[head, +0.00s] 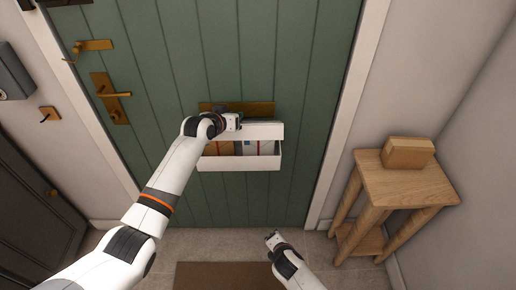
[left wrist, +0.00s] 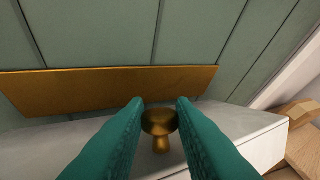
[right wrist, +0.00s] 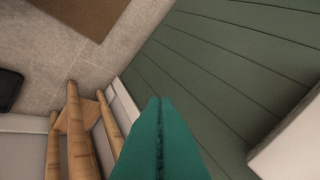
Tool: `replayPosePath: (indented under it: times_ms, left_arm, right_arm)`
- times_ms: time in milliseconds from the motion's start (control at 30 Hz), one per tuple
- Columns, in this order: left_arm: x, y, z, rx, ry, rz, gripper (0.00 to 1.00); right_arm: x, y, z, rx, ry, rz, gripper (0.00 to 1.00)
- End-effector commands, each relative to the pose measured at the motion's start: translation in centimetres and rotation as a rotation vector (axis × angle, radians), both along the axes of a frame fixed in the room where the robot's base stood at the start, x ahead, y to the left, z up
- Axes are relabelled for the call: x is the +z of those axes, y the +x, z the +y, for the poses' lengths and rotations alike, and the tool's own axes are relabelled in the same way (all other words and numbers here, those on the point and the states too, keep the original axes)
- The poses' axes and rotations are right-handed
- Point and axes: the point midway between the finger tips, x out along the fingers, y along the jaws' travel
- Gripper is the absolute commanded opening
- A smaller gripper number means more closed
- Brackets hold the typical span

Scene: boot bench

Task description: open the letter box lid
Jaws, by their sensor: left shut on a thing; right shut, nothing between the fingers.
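The white letter box (head: 238,164) is fixed on the green door, below a brass plate (head: 262,108). Its white lid (head: 265,131) is raised at the front, and letters (head: 258,148) show in the gap. In the left wrist view the lid (left wrist: 245,131) lies below the brass plate (left wrist: 110,88). My left gripper (head: 238,122) is at the lid; its teal fingers (left wrist: 160,106) are shut on the brass knob (left wrist: 159,124). My right gripper (head: 273,237) is low, in front of the door, apart from the box; its fingers (right wrist: 160,102) are shut and empty.
A wooden stand (head: 405,184) with a cardboard-coloured box (head: 408,152) on it stands right of the door. A brown mat (head: 220,276) lies on the floor. A brass door handle (head: 115,94) is at the left. A dark cabinet (head: 35,205) stands at far left.

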Motion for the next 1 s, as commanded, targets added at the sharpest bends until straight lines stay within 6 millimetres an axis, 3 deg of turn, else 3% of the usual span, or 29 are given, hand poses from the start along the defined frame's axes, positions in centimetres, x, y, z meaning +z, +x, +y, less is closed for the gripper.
replayPosePath:
  times_ms: [33,200,300,400,500,600,1000]
  left_arm:
    - [0.7,0.3,0.1,0.003,-0.003,-0.016,0.0]
    - [0.7,0.2,0.1,0.003,-0.004,-0.015,0.0]
    - [0.6,0.2,0.1,0.003,-0.004,-0.015,0.0]
    - [0.6,0.2,0.1,0.003,-0.004,-0.014,0.0]
    - [0.6,0.2,0.1,0.003,-0.004,-0.014,0.0]
    - [0.6,0.2,0.1,0.003,-0.004,-0.014,0.0]
    - [0.6,0.2,0.1,0.003,-0.003,-0.013,0.0]
  right_arm:
    - [3.6,2.2,1.4,0.101,-0.095,-0.078,0.0]
    - [13.8,6.2,4.6,0.348,-0.428,-0.282,0.0]
    - [18.3,7.2,5.7,0.427,-0.581,-0.363,0.0]
    - [21.2,7.6,6.4,0.471,-0.684,-0.412,0.0]
    - [22.6,7.8,6.6,0.489,-0.742,-0.434,0.0]
    - [22.8,8.4,6.7,0.496,-0.761,-0.44,0.0]
    - [20.2,15.3,6.7,0.495,-0.757,-0.438,0.0]
